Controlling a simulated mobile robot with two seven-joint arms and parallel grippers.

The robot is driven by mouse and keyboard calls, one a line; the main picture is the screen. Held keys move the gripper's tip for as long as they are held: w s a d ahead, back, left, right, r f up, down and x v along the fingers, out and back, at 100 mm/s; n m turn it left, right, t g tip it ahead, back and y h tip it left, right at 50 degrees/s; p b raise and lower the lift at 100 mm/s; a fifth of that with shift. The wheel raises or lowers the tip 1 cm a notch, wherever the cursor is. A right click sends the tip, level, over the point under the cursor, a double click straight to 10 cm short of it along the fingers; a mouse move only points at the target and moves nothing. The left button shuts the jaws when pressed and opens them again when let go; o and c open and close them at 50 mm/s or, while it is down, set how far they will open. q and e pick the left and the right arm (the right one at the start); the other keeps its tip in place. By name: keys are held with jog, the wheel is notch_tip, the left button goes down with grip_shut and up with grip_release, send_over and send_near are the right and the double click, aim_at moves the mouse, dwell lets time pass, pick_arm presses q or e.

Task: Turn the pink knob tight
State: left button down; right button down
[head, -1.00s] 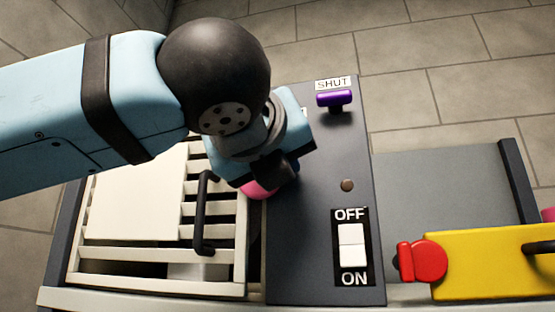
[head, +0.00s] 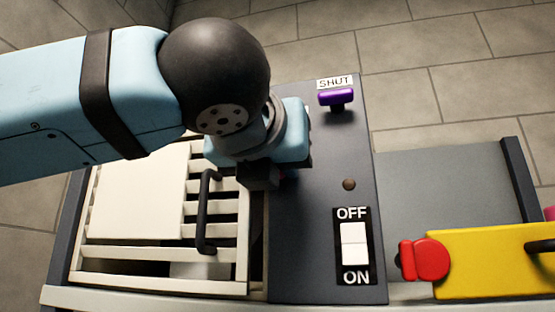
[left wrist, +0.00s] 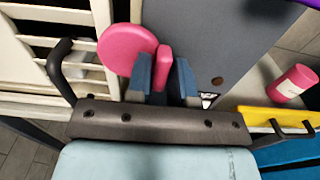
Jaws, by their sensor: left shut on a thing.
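The pink knob shows in the left wrist view as a round disc (left wrist: 127,48) with a raised pink grip bar (left wrist: 163,62). My left gripper (left wrist: 163,75) is shut on the grip bar, with one blue-grey finger on each side of it. In the head view my left gripper (head: 268,175) is over the left edge of the dark panel (head: 315,190) and hides nearly all of the knob. My right gripper is not in view.
A slatted cream grille (head: 140,262) with a black handle (head: 206,212) lies left of the panel. The panel carries a purple T-handle (head: 336,98) under a SHUT label and a white OFF/ON switch (head: 353,246).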

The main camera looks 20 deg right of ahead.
pick_arm(q)
jog(key=shift+d+f, duration=0.1)
jog(key=shift+f, duration=0.05)
jog(key=c, duration=1.1)
grip_release()
jog(key=shift+c, duration=0.2)
jog(key=shift+s, duration=0.1)
jog(key=b+v, duration=0.4)
jog(key=v, duration=0.9)
jog(key=shift+s+a, duration=0.25)
jog(key=shift+a, duration=0.1)
